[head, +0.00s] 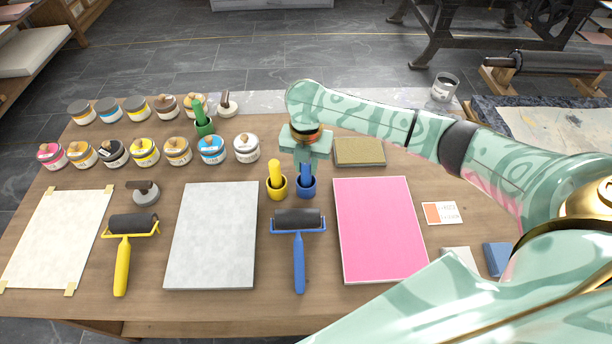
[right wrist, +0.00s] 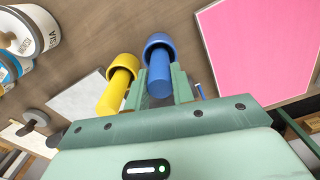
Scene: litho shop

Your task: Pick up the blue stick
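The blue stick (head: 306,174) stands upright in a blue cup (head: 306,189) near the middle of the table. My right gripper (head: 307,168) is above the cup, pointing down, with its fingers on either side of the stick's upper part. In the right wrist view the blue stick (right wrist: 160,78) lies between the two open fingers; the blue cup (right wrist: 158,44) is beyond their tips. I cannot tell whether either finger touches the stick. A yellow stick (right wrist: 112,96) in a yellow cup stands just outside one finger. My left gripper is not in view.
The yellow cup (head: 277,190) is close beside the blue one. A blue-handled roller (head: 299,262), a grey slab (head: 213,235) and a pink slab (head: 378,230) lie nearer. Several ink jars and a green cup (head: 204,126) stand at the back left.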

